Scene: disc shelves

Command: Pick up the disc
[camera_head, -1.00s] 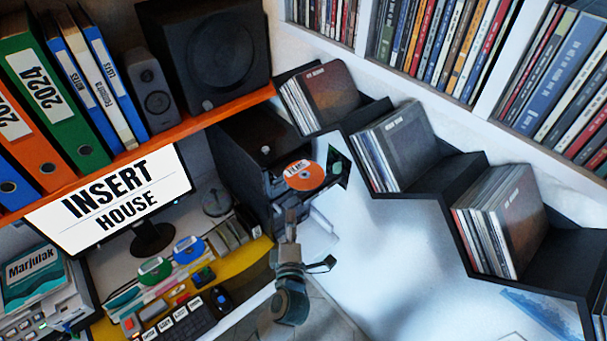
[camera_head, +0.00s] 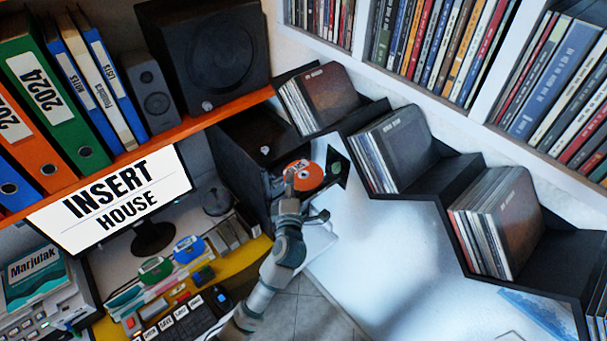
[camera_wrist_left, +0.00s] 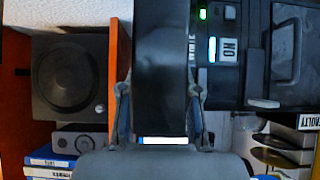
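The disc (camera_head: 310,177) is orange-red with white lettering. In the head view it lies flat at the front of the black computer case, partly hidden by my left gripper. My left gripper (camera_head: 303,198) is at the disc's near left edge, with its fingers spread apart. I cannot tell whether it touches the disc. In the left wrist view the left gripper (camera_wrist_left: 158,102) has a finger on each side of a dark surface. I cannot make out the disc there. My right gripper is not in view.
The black computer case (camera_head: 240,165) stands just behind the gripper. A monitor (camera_head: 110,200) and a keyboard (camera_head: 185,322) are at the left. A stepped black rack (camera_head: 437,184) of record sleeves runs along the right. The white surface (camera_head: 385,255) below it is mostly clear.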

